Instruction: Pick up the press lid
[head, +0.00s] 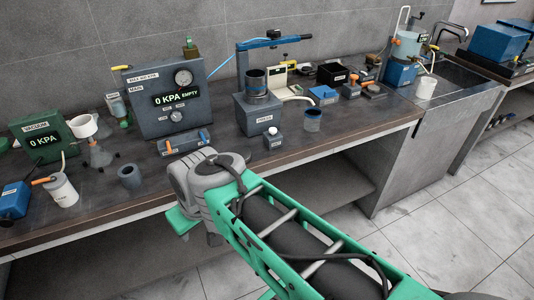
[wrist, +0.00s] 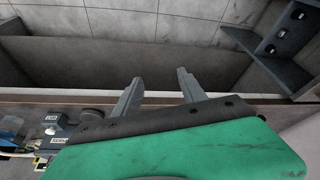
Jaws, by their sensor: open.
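The grey press (head: 258,115), labelled PRESS, stands on the bench with a dark cylinder (head: 257,84) on top and a blue lever arm (head: 273,42) above it. I cannot tell for sure which piece is the press lid. A blue-grey cup (head: 312,120) stands to the right of the press, and a dark hollow cylinder (head: 130,177) stands at the left near the front edge. My gripper (wrist: 160,76) is open and empty in the wrist view, with nothing between its two fingers. In the head view its fingers are hidden behind my arm.
A gauge panel (head: 170,98) stands left of the press. A small labelled bottle (head: 273,138) sits near the front edge, before the press. A sink (head: 455,85) is at the right. The wrist view shows the bench edge (wrist: 225,99).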

